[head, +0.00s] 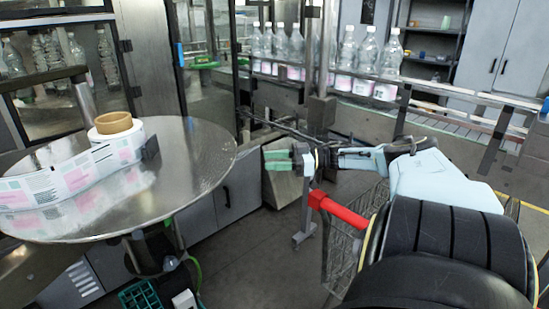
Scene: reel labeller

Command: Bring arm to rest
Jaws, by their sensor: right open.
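My right gripper (277,160) shows near the middle of the head view, with its green fingers pointing left. It is open, with nothing seen between the fingers. My right arm reaches in from the lower right, bent, with a pale blue forearm behind the dark upper part. The gripper is to the right of the round metal table, apart from it. My left arm and gripper do not show.
The round metal table (205,165) at left bears a label reel (75,180) with a brown core (113,123). A conveyor with clear bottles (345,55) runs behind. A wire basket (342,250) stands below my right arm. Grey floor (265,260) is open between table and basket.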

